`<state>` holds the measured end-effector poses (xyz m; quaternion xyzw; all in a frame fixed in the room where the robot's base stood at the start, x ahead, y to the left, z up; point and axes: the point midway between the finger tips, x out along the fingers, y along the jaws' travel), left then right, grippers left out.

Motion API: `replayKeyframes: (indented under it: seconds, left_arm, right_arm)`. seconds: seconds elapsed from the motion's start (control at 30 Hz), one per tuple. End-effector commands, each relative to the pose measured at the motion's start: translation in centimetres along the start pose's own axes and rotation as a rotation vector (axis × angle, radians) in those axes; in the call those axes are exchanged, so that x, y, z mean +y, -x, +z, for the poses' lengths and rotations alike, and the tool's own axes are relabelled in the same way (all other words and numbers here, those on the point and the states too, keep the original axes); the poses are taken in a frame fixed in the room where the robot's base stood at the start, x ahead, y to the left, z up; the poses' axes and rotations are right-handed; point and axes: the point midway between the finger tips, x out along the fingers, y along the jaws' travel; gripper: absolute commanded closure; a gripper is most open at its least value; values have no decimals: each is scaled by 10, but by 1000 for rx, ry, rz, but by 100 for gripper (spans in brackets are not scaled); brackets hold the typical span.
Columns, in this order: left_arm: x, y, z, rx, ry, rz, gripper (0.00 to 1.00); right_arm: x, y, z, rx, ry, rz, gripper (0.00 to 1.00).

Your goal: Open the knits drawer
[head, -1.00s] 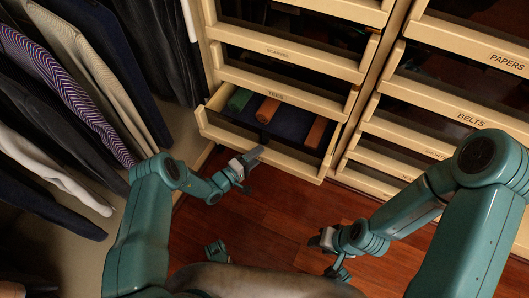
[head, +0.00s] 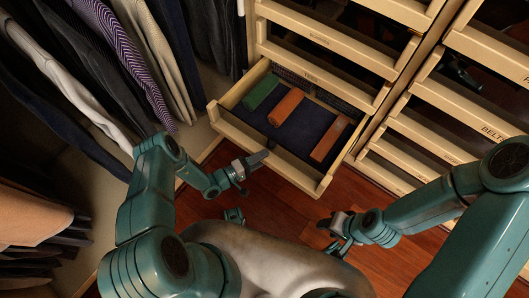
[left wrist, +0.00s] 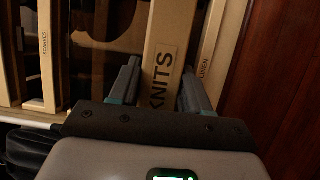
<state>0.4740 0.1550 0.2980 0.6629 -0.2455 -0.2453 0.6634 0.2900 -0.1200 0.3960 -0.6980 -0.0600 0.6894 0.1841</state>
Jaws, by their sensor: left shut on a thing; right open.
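The knits drawer (head: 285,172) is pulled well out of the cabinet, with rolled green and orange items on a dark base inside. Its cream front shows the KNITS label (left wrist: 162,75) in the left wrist view. My left gripper (head: 256,163) is at the middle of this front, shut on the drawer's front edge. In the left wrist view its fingers (left wrist: 160,88) lie on both sides of the front panel. My right gripper (head: 335,228) is open and empty over the floor, to the right of and nearer than the drawer.
Another drawer column with a BELTS drawer (head: 490,128) stands at the right. Hanging clothes (head: 95,75) fill the left side. Reddish wooden floor (head: 275,215) is clear below the drawer.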

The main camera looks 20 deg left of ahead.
Motion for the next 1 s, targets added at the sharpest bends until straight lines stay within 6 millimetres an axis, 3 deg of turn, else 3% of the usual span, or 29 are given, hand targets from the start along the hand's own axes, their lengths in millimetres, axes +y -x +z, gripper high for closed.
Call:
replayKeyframes:
  seconds: [0.33, 0.37, 0.4, 0.87, 1.0]
  left_arm:
    - [-1, 2, 0, 4, -2, -3, 100]
    - [-1, 2, 0, 4, -2, -3, 43]
    - [-1, 2, 0, 4, -2, -3, 33]
    - [0, 2, 1, 2, -1, -1, 33]
    - [1, 15, 0, 6, 0, -2, 33]
  right_arm:
    - [0, 0, 0, 0, -1, 0, 57]
    - [0, 0, 0, 0, -1, 0, 57]
    - [0, 0, 0, 0, -1, 0, 57]
    - [0, 0, 0, 0, -1, 0, 57]
    - [-1, 4, 0, 0, -1, 0, 57]
